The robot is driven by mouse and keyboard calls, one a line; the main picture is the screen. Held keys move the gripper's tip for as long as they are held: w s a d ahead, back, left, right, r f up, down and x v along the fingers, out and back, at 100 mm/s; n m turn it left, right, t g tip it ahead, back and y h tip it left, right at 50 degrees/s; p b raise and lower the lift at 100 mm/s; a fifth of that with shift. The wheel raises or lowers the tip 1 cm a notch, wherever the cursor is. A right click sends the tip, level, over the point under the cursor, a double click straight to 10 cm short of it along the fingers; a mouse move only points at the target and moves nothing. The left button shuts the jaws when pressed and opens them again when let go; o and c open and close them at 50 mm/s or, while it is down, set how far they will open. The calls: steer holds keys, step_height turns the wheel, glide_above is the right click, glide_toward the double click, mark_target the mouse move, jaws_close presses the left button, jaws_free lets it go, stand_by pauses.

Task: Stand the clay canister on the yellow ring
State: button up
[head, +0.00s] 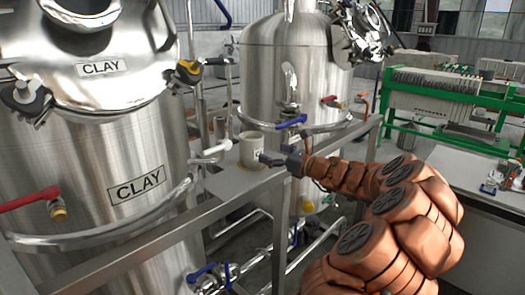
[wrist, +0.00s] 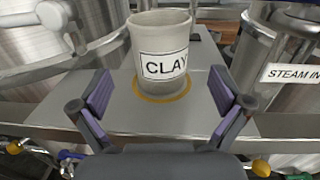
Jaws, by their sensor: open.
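The clay canister (wrist: 160,62) is a pale grey cup-shaped vessel with a CLAY label facing my gripper. It stands upright on a metal shelf, on the yellow ring (wrist: 163,98), whose front edge shows around its base in the wrist view. The canister (head: 251,149) also shows in the head view between the two tanks. My gripper (wrist: 160,97) is open, with a finger on each side in front of the canister and clear gaps between. In the head view my gripper (head: 272,159) is just to the right of the canister. The ring's far side is hidden behind the canister.
Two large steel tanks stand beside the shelf; the near tank (head: 130,190) carries CLAY labels. A white-handled valve (head: 215,150) is close left of the canister. A blue-handled valve (head: 291,122) is behind it. A metal frame rail (head: 150,240) runs along the front.

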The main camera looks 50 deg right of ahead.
steer(key=shift+s, duration=1.5)
